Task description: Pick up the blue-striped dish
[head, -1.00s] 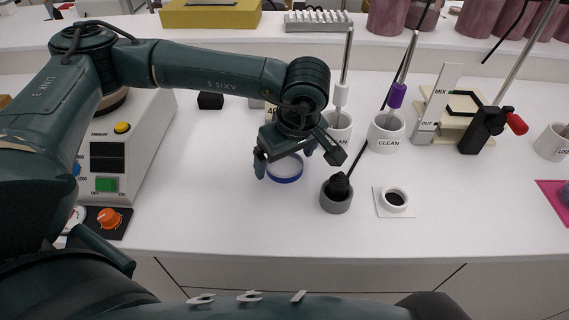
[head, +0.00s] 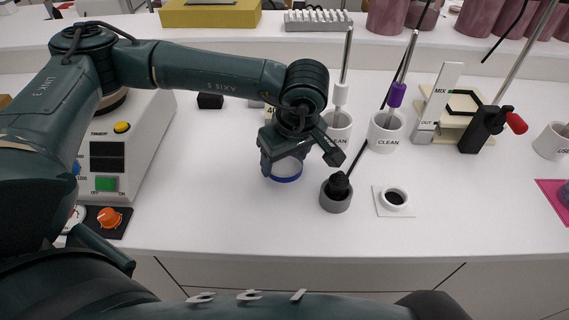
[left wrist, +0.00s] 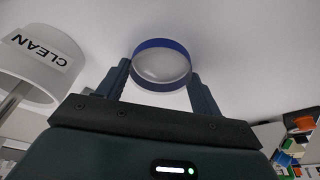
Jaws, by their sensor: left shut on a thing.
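The blue-striped dish (head: 287,178) is a small round white dish with a blue band, at the middle of the white counter in the head view. In the left wrist view the dish (left wrist: 161,65) lies between both fingers, which touch its sides. My left gripper (head: 282,167) is shut on the dish from above; the gripper (left wrist: 160,80) also shows in the left wrist view. The gripper hides part of the dish's rim in the head view. I cannot tell whether the dish is clear of the counter. My right gripper is not in view.
A grey pot with a black tool (head: 336,195) stands close right of the dish. A white pad with a black-centred ring (head: 395,199) lies beyond it. Two white CLEAN cups (head: 387,133) stand behind. A device with a green switch (head: 106,184) is left. The counter in front is clear.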

